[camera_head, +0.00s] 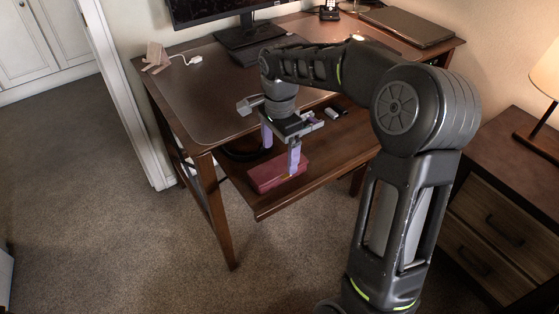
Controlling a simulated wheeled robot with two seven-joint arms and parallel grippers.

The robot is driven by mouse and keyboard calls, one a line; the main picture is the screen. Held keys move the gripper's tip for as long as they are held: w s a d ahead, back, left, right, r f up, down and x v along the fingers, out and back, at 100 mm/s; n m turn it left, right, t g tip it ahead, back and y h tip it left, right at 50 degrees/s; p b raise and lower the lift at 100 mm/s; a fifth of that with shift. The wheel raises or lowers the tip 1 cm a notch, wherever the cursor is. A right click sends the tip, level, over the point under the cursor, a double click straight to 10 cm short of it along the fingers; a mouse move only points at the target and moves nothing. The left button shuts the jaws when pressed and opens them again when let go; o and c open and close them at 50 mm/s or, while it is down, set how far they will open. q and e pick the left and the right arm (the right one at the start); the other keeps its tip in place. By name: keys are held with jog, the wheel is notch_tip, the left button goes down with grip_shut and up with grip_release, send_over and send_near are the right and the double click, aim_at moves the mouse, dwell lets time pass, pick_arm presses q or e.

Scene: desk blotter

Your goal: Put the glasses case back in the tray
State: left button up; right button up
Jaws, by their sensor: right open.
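The dark red glasses case (264,181) lies on the pulled-out wooden tray (325,163) under the desk top, near its front left corner. My right gripper (281,160) is over the case, pointing down, with its two purple fingers spread. The nearer finger overlaps the case in the picture; I cannot tell whether it touches. The farther finger is at the case's back side, near the desk edge. My left gripper is not in view.
The desk (200,105) has a blotter, a monitor (215,8) and a closed laptop (408,26). A black curved item (240,155) and small items (333,113) lie on the tray. A nightstand with a lamp stands right.

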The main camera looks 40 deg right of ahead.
notch_tip(320, 180, up, 6)
jog(key=shift+p, duration=0.35)
dwell(0.4)
